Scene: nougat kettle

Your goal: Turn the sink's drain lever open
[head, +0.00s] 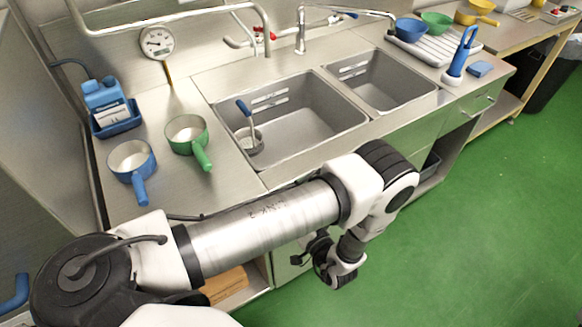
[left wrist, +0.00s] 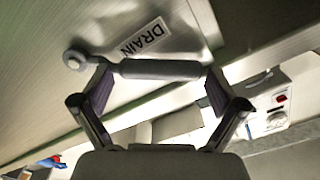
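The drain lever (left wrist: 160,69) shows in the left wrist view as a grey bar with a round pivot (left wrist: 75,60) at its left end. It lies crosswise in the picture, beside a white label reading DRAIN (left wrist: 146,37). My left gripper (left wrist: 158,72) is open, its two fingers wide apart toward the two ends of the bar. I cannot tell whether they touch it. In the head view my left arm crosses in front of the sink (head: 305,125), with the gripper (head: 322,262) low before the counter front. The lever is hidden there. My right gripper is not in view.
Green floor (head: 480,230) is clear at the right.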

